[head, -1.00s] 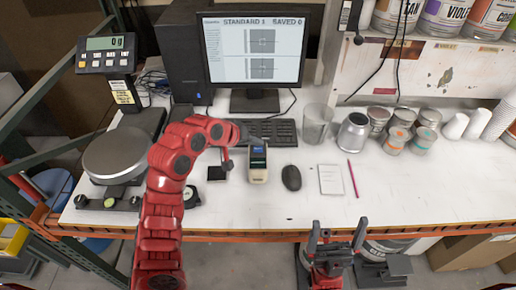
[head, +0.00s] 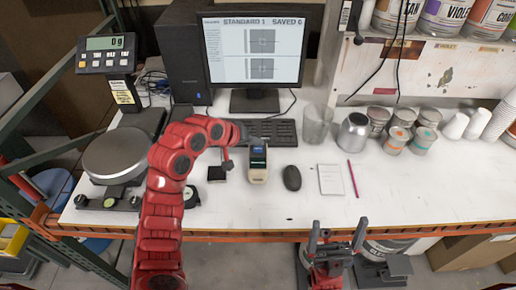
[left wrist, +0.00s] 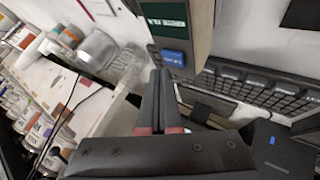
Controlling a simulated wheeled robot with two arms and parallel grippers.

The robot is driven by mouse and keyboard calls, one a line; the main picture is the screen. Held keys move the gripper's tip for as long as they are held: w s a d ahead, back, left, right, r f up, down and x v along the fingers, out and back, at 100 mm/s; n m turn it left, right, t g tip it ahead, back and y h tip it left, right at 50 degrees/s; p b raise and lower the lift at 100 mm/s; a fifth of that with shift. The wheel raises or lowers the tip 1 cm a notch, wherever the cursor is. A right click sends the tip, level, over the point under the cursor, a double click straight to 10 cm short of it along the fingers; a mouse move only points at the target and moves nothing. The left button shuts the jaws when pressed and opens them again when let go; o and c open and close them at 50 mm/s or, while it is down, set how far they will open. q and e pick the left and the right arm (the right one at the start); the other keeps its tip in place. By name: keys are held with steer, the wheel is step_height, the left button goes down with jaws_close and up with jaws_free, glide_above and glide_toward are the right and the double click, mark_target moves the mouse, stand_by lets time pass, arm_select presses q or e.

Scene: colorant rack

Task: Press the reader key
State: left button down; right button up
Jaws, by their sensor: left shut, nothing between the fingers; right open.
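The reader (head: 258,173) is a small pale handheld device standing on the white bench in front of the keyboard. In the left wrist view the reader (left wrist: 200,28) shows a dark green screen with light text and a blue key (left wrist: 174,57). My left gripper (head: 264,140) is shut and empty at the reader's far end. In the left wrist view its fingertips (left wrist: 159,72) are close beside the blue key; I cannot tell whether they touch it. My right gripper (head: 337,238) is open and empty, low in front of the bench edge.
A monitor (head: 253,50) reads "STANDARD 1" and "SAVED" with a small final digit. The keyboard (head: 272,132) lies behind the reader and a black mouse (head: 292,178) to its right. A round scale plate (head: 115,155) is at left. Jars and cups (head: 354,133) stand at right.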

mark_target(256, 151)
arm_select(q)
steer(key=shift+f, duration=0.1)
steer(key=shift+f, duration=0.3)
steer(key=shift+f+b, duration=0.35)
steer(key=shift+b, duration=0.1)
stand_by(0.6)
steer(key=shift+r, duration=0.15)
steer(key=shift+r+p, duration=0.35)
steer(key=shift+r, duration=0.25)
steer(key=shift+r+p, duration=1.1)
steer(key=shift+r, duration=1.45)
